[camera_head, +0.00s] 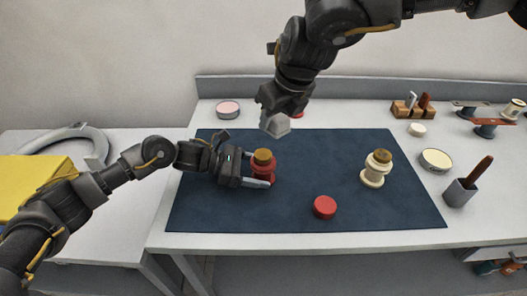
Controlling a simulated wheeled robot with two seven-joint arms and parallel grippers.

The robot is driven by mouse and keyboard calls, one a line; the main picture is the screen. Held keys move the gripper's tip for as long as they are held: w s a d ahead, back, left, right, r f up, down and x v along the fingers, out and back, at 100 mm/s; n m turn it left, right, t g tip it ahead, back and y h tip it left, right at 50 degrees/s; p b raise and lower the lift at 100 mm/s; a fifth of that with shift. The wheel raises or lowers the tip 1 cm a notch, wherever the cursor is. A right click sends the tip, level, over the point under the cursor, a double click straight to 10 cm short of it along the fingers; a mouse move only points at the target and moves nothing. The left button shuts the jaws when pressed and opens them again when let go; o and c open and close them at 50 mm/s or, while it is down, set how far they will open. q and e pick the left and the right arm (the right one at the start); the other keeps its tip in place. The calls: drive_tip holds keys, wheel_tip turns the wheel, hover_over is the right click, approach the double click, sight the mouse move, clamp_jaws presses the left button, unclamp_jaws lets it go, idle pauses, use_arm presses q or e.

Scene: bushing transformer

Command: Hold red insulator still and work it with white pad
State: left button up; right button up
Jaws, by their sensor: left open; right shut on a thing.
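The red insulator (262,167), with a brownish-yellow top, stands upright on the dark blue mat (330,150), left of its middle. My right gripper (273,111) is above and behind the insulator, shut on the white pad (276,126), a small pale block. The pad is apart from the insulator in the picture.
A cream insulator (373,171) and a red round piece (325,207) are on the mat. A pink-topped tin (228,109) is behind. At right are a wooden rack (407,109), a round tin (436,160) and a grey cup with a brush (460,192). The mat's front right is clear.

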use_arm(q)
drive_tip(key=v, duration=1.2)
